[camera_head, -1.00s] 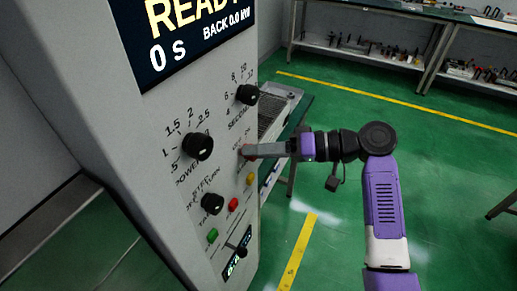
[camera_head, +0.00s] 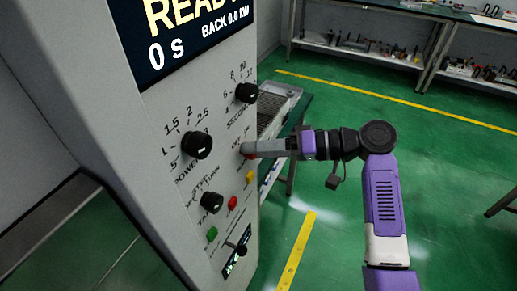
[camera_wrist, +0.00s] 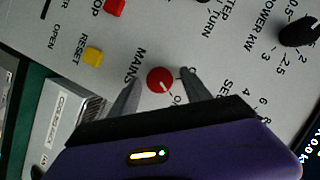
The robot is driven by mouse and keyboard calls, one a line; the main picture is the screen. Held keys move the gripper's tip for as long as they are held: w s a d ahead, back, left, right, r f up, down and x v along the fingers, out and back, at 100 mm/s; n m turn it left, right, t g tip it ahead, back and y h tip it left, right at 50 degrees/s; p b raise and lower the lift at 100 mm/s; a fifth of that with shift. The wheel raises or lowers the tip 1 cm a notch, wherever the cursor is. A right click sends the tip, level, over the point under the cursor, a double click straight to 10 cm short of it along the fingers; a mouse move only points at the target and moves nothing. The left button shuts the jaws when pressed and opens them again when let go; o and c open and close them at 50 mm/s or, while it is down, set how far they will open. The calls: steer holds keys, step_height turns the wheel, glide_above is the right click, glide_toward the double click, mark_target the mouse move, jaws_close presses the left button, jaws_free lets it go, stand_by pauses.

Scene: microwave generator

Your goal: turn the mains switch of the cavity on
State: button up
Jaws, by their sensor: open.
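The mains switch is a small round red knob (camera_wrist: 159,80) beside the printed word MAINS in the wrist view. A pale pointer line on it points to the lower right, towards a label partly hidden by a finger. My gripper (camera_wrist: 162,77) is open, with one finger on each side of the knob. I cannot tell whether either finger touches it. In the head view my gripper (camera_head: 246,149) is at the right part of the cabinet's front panel and hides most of the knob.
The panel holds a power knob (camera_head: 197,145), a seconds knob (camera_head: 246,92), a step/turn knob (camera_head: 211,202), a red stop button (camera_head: 232,202), a yellow reset button (camera_head: 249,177) and a green button (camera_head: 212,234). A display (camera_head: 185,35) reads READY. Green floor is open at right.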

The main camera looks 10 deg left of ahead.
steer(key=b+v, duration=0.1)
steer(key=v, duration=0.6)
steer(key=shift+d+b, duration=0.3)
steer(key=shift+b, duration=0.1)
steer(key=shift+w, duration=0.1)
